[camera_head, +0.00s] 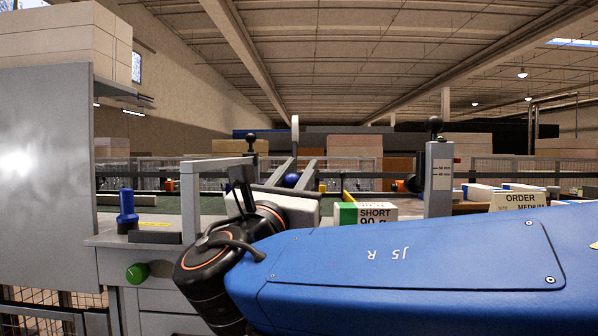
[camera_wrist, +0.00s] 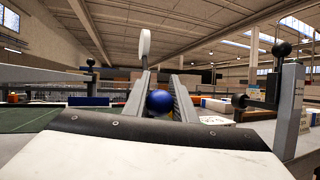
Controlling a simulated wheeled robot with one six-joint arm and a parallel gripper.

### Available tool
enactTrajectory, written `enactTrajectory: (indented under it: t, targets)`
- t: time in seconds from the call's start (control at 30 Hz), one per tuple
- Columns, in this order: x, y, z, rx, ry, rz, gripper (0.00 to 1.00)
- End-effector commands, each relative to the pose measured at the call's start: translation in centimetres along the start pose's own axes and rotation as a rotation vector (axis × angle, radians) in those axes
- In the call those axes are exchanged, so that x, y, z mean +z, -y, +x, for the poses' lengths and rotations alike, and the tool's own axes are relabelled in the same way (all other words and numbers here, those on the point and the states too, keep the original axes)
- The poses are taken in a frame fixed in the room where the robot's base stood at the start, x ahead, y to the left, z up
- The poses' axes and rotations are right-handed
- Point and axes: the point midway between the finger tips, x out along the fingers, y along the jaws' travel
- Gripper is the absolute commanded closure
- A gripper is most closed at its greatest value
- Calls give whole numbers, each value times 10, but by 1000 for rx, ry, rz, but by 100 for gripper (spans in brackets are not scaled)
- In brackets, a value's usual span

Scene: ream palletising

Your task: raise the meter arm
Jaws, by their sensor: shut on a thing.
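My gripper (camera_wrist: 160,103) reaches forward, with its two grey fingers on either side of a round blue knob (camera_wrist: 159,101). The knob also shows between the fingers in the head view (camera_head: 291,180). The fingers are shut on it. I take the knob to be the meter arm's handle; the rest of that arm is hidden behind my gripper and wrist.
A grey post (camera_head: 438,180) with a scale label and a black ball on top stands to the right. Near it are a SHORT 90 g box (camera_head: 372,212) and an ORDER sign (camera_head: 518,200). A blue knob-topped fixture (camera_head: 127,210) and green button (camera_head: 137,272) are at left.

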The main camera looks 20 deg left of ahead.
Motion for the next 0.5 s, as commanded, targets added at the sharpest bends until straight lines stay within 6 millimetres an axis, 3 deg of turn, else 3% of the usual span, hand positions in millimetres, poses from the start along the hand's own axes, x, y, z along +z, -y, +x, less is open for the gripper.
enactTrajectory:
  t: [0.5]
  targets:
    - [4,6,-20,-9,288,77,100]
